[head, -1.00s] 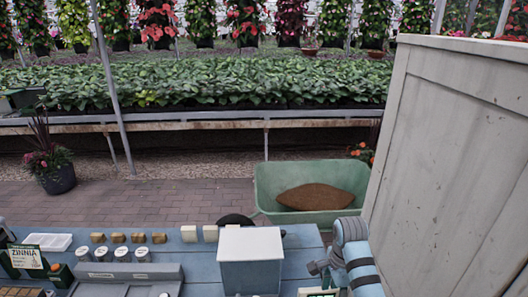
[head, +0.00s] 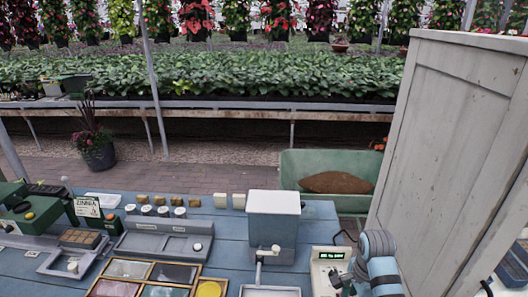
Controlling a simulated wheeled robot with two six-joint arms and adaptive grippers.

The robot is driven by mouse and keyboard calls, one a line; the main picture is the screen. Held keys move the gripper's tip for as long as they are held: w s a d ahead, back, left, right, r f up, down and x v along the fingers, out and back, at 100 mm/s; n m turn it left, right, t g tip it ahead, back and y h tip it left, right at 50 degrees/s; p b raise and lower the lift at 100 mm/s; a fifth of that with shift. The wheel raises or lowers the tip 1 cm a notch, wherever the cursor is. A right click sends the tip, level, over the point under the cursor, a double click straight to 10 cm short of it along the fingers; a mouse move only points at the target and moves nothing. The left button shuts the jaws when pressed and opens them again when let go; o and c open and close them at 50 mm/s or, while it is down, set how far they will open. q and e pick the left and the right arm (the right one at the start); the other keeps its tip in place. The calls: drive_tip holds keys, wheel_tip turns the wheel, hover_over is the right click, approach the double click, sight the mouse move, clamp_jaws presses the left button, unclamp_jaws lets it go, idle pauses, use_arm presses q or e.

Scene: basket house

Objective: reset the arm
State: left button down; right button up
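My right arm (head: 377,262), blue and grey, stands at the lower right in the head view, between the bench and the wooden cabinet. A dark part at its left side, perhaps the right gripper (head: 339,281), sits by the scale; its fingers cannot be made out. My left arm and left gripper are not in view.
A blue bench (head: 225,256) holds a white-topped box with a crank (head: 273,230), a scale with a green display (head: 330,266), a grey tray (head: 165,243) and a framed palette (head: 126,270). A wooden cabinet (head: 440,150) blocks the right. A green wheelbarrow (head: 325,160) stands behind.

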drive_tip(key=s+f+n, duration=0.2)
drive_tip(key=s+d+f+n, duration=0.1)
drive_tip(key=s+f, duration=0.1)
drive_tip(key=s, duration=0.1)
drive_tip(key=shift+d+f+n+t, duration=0.1)
drive_tip(key=shift+f+n+t, duration=0.2)
drive_tip(key=shift+f+n, duration=0.1)
drive_tip(key=s+r+n+t, duration=0.1)
drive_tip(key=s+n+t, duration=0.2)
drive_tip(key=s+n, duration=1.35)
drive_tip(key=s+d+f+m+g+b, duration=0.1)
drive_tip(key=s+f+m+b, duration=0.1)
drive_tip(key=f, duration=0.9)
drive_tip(key=s+d+f+m+g+b, duration=0.1)
drive_tip(key=s+f+m, duration=0.15)
drive_tip(key=f, duration=0.85)
drive_tip(key=s+f+b, duration=0.3)
drive_tip(key=s+f, duration=1.1)
drive_tip(key=f, duration=0.1)
drive_tip(key=shift+s+f+n+g+h, duration=0.2)
drive_tip(key=shift+n+g+h, duration=0.1)
drive_tip(key=shift+g, duration=0.1)
drive_tip(key=shift+d, duration=0.1)
